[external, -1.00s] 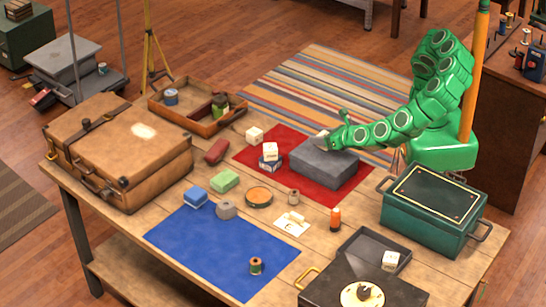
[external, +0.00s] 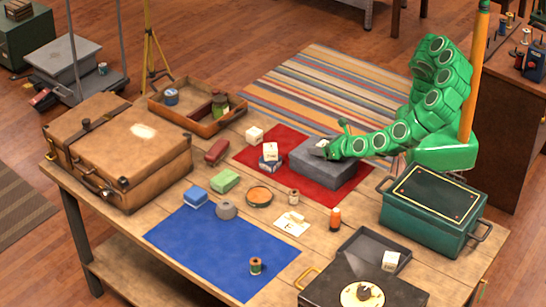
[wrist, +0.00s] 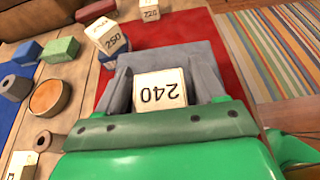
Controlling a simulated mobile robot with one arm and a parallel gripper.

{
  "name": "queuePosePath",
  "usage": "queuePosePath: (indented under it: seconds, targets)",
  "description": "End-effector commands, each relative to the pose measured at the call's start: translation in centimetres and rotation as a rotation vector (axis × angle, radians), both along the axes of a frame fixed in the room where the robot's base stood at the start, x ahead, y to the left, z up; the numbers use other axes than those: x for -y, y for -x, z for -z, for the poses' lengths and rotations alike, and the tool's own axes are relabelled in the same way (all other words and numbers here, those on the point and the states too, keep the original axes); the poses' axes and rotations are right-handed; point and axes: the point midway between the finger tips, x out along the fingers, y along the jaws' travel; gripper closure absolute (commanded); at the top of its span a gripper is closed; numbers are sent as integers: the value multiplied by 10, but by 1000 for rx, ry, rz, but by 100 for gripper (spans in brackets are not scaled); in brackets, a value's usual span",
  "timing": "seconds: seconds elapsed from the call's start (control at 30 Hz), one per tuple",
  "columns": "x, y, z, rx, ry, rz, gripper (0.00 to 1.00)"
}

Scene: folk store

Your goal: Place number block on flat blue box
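A cream number block marked 240 (wrist: 160,92) is on top of the grey box (external: 325,172), seen upside down in the wrist view. My gripper (external: 322,146) is low over that box, its grey fingers (wrist: 161,85) on both sides of the block. The fingers look open, with narrow gaps beside the block; contact is unclear. A small blue box (external: 269,167) lies on the red mat left of the grey box, with a cream block marked 250 (external: 270,151) on it. Another block marked 220 (external: 254,134) stands beyond it. A separate blue box (external: 195,196) lies further left.
The red mat (external: 335,196) lies under the grey box. A green block (external: 224,181), a red object (external: 216,150) and a round tin (external: 259,196) are to the left. A dark green metal box (external: 425,238) stands front right. The blue mat (external: 215,255) is mostly clear.

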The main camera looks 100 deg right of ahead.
Motion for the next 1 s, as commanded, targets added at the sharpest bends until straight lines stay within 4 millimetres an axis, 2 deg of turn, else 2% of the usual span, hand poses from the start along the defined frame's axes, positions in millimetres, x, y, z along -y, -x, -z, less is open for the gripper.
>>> queuePosePath:
  seconds: [0.07,0.43,0.67,1.0]
  targets:
    - [0,0,0,0,0,0,21]
    - [0,0,-3,1,-1,0,21]
    - [-17,16,-11,-1,-2,-3,21]
    - [-50,49,-31,2,-3,-3,21]
